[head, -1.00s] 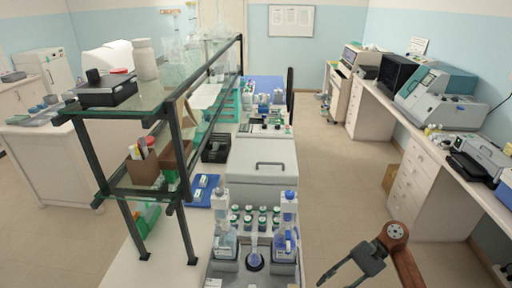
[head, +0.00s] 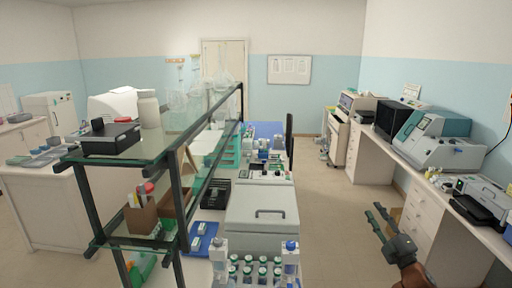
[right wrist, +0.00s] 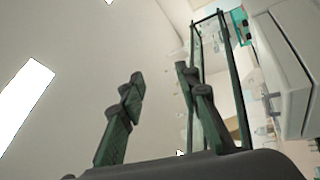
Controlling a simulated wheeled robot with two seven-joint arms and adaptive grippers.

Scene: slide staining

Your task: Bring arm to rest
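My right gripper (head: 378,217) is raised at the lower right of the head view, over the floor between the two benches. In the right wrist view its two fingers (right wrist: 158,88) stand apart with nothing between them, so it is open and empty. It touches nothing that I can see. My left gripper is not in the head view.
The centre bench holds a grey lidded box (head: 262,217), green-capped bottles (head: 255,270) and a glass shelf rack (head: 120,150). The right bench (head: 425,190) carries instruments. The aisle floor (head: 335,215) between them is clear.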

